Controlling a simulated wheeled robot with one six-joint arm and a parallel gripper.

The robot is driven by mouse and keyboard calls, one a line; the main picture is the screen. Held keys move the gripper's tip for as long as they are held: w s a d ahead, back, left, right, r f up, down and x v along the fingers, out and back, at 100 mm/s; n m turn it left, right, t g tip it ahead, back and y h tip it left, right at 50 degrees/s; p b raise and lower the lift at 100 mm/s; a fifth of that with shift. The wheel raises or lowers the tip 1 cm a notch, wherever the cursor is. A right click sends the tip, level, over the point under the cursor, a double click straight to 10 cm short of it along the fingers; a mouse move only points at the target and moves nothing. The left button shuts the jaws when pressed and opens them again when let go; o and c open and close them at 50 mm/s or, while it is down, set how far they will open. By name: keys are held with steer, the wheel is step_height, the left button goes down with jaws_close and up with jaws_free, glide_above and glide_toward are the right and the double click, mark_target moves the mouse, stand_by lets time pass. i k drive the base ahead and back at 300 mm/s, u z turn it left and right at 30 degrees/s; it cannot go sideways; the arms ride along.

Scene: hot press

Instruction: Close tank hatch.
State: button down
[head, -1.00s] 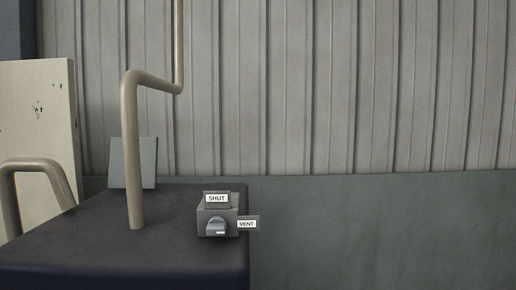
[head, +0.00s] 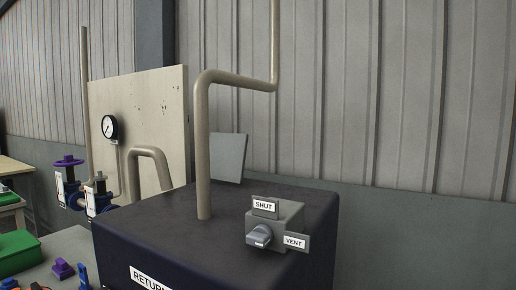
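The dark tank (head: 150,230) stands in the lower middle of the head view, with a partly cut-off label that begins "RETURN" on its front. A flat grey plate (head: 229,157) stands raised and tilted at the tank's back edge, behind the pipe. It looks like the hatch lid, standing open. Its lower edge and any opening in the tank top are not clearly visible. My gripper is not in view.
A bent beige pipe (head: 203,150) rises from the tank top. A grey knob (head: 259,236) sits on a box with SHUT and VENT labels. At left are a gauge (head: 110,127), a purple-wheeled valve (head: 68,162) and a green object (head: 17,252).

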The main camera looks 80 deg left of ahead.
mark_target(228, 152)
steer(key=z, duration=0.05)
steer(key=i, duration=1.6)
steer(key=u, duration=1.55)
